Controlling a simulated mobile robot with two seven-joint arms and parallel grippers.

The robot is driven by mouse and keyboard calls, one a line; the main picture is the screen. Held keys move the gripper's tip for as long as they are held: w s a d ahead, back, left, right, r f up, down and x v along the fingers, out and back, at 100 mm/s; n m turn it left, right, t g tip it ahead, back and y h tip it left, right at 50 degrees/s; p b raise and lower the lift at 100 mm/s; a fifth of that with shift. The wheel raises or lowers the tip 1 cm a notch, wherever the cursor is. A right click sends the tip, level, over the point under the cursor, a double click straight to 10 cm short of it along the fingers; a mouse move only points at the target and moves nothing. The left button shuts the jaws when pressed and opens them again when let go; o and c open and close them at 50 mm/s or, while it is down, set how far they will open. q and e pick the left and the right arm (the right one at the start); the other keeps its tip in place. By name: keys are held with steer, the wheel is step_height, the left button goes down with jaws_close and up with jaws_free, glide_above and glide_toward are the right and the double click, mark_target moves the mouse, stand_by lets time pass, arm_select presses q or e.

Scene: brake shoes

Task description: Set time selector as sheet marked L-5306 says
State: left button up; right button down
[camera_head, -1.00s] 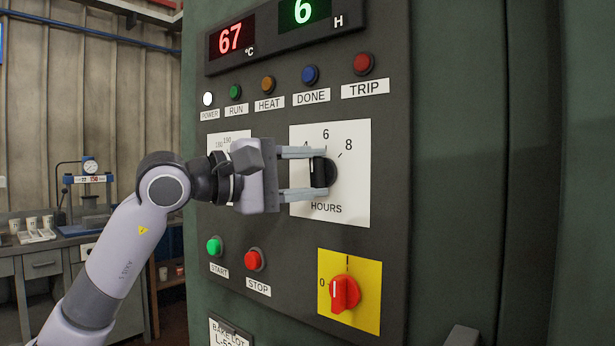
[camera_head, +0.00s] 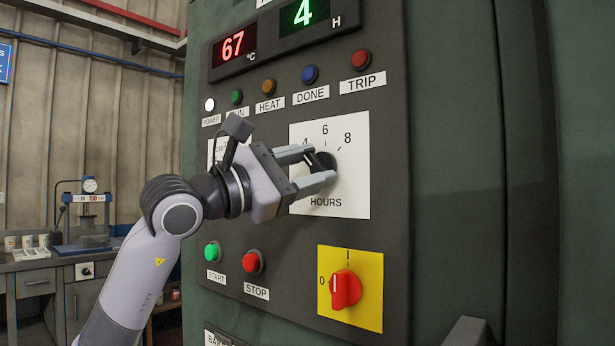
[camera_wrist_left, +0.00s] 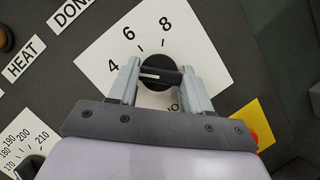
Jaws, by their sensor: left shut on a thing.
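The time selector is a black knob (camera_head: 324,162) on a white plate marked 4, 6, 8 and HOURS; it also shows in the left wrist view (camera_wrist_left: 159,75). My left gripper (camera_head: 318,166) is shut on this knob, one finger on each side, and is tilted. In the wrist view the knob's white line points left, toward the 4 side. The green display (camera_head: 303,13) reads 4 H. A sheet (camera_head: 222,338) at the bottom of the panel is mostly cut off, its L-number unreadable. My right gripper is not in view.
The red display (camera_head: 233,47) reads 67 °C. Below the selector are a green START button (camera_head: 212,252), a red STOP button (camera_head: 252,262) and a red rotary switch (camera_head: 345,289) on a yellow plate. A workbench with a press (camera_head: 90,217) stands at the left.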

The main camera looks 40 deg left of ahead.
arm_select(q)
steer(key=shift+n, duration=0.3)
steer(key=o, duration=1)
steer(key=shift+o, duration=0.2)
steer(key=shift+s+a+f+b, duration=0.15)
steer(key=shift+s+f+b, duration=0.05)
steer(key=shift+s+b, duration=0.15)
steer(key=b+v, duration=0.1)
steer(key=v, duration=0.5)
steer(key=shift+s+b, duration=0.2)
steer(key=shift+b, duration=0.2)
